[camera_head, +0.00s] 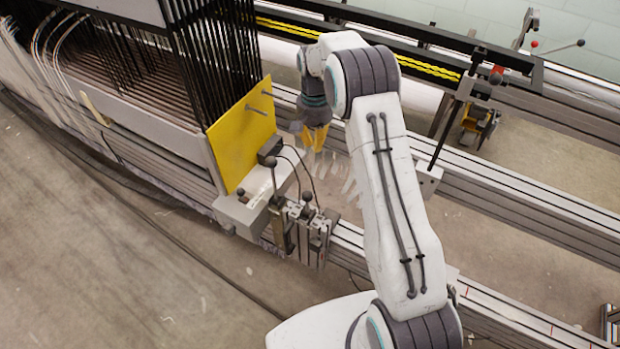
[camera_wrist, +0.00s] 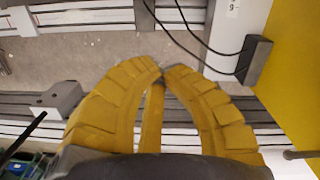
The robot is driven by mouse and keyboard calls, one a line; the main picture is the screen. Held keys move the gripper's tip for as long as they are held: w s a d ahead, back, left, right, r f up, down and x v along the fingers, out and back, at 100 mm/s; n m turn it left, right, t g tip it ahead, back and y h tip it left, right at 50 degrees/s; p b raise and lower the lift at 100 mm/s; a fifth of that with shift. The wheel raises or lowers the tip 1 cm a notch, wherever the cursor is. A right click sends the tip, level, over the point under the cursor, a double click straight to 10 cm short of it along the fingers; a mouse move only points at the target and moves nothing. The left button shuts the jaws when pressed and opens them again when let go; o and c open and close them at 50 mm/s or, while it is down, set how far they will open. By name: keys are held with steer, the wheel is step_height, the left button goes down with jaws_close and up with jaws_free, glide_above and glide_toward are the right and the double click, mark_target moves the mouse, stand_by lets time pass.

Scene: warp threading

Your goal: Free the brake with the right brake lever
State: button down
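My gripper (camera_head: 316,140) has yellow fingers and hangs over the gap between the frame rails, just right of the yellow plate. In the wrist view its fingertips (camera_wrist: 163,73) come together with nothing seen between them. A long black lever rod (camera_head: 452,118) with a dark knob rises from a grey block (camera_head: 428,180) to the right of my gripper, apart from it. In the wrist view a dark rod (camera_wrist: 25,135) and a grey block (camera_wrist: 60,98) show at lower left. Which lever is the right brake lever, I cannot tell for sure.
The yellow plate (camera_head: 240,140) and black box (camera_head: 270,150) stand close left of my gripper. Ball-topped levers (camera_head: 307,197) stand on a clamp unit below it. Loose cables (camera_wrist: 190,35) cross near the fingers. Floor shows between the rails.

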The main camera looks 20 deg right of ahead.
steer(key=shift+m, duration=0.4)
steer(key=shift+f, duration=0.1)
glide_above(308, 205)
steer(key=w+d, duration=0.2)
steer(key=w, duration=0.2)
step_height(308, 205, down, 11)
steer(key=shift+r, duration=0.2)
stand_by(0.3)
steer(key=shift+s+a, duration=0.1)
steer(key=shift+a, duration=0.05)
